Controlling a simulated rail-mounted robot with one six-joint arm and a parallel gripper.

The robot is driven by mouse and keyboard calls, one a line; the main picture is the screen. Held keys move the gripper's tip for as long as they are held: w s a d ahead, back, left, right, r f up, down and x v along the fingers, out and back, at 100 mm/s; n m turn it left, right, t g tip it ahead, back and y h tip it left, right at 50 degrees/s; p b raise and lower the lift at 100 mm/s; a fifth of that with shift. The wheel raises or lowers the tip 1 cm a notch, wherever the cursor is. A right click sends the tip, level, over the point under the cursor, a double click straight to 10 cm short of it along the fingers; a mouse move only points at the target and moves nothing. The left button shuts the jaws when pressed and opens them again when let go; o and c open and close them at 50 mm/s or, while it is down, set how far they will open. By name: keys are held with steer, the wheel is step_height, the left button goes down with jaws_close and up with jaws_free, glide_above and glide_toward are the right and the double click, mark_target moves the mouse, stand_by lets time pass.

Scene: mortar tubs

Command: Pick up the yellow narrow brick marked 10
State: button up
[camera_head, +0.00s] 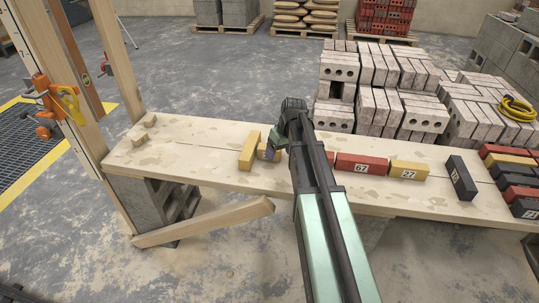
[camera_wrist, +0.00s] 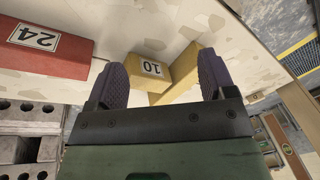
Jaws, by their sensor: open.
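The yellow brick marked 10 (camera_wrist: 150,71) lies on the plank bench between my gripper's two fingers in the wrist view. In the head view its yellow surface (camera_head: 263,150) shows just left of my gripper, partly hidden by it. My gripper (camera_wrist: 163,82) is open, with a dark finger on each side of the brick; I cannot tell whether either touches it. In the head view my gripper (camera_head: 272,151) is low over the bench. A second yellow brick (camera_head: 249,150) is close beside it on the left, and shows behind it in the wrist view (camera_wrist: 190,70).
A red brick marked 24 (camera_wrist: 45,45) lies to the left in the wrist view. Along the bench (camera_head: 205,140) are a red brick marked 62 (camera_head: 360,163), a yellow one marked 27 (camera_head: 409,170) and a dark one (camera_head: 461,178). Grey brick stacks (camera_head: 380,85) stand behind. The bench's left part is mostly clear.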

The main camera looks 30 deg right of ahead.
steer(key=w+d+n+t+y, duration=0.2)
steer(key=w+d+n, duration=0.3)
steer(key=w+n, duration=0.4)
steer(key=shift+g, duration=0.3)
steer(key=b+x, duration=0.5)
steer(key=shift+d, duration=0.15)
steer(key=shift+w+f+b, duration=0.1)
steer(key=shift+b, duration=0.2)
steer(key=b+x, duration=0.4)
steer(key=x, duration=0.1)
steer(key=shift+w+b, duration=0.25)
steer(key=shift+b, duration=0.05)
steer(key=shift+r, duration=0.2)
steer(key=c, duration=1.3)
steer(key=shift+o, duration=0.2)
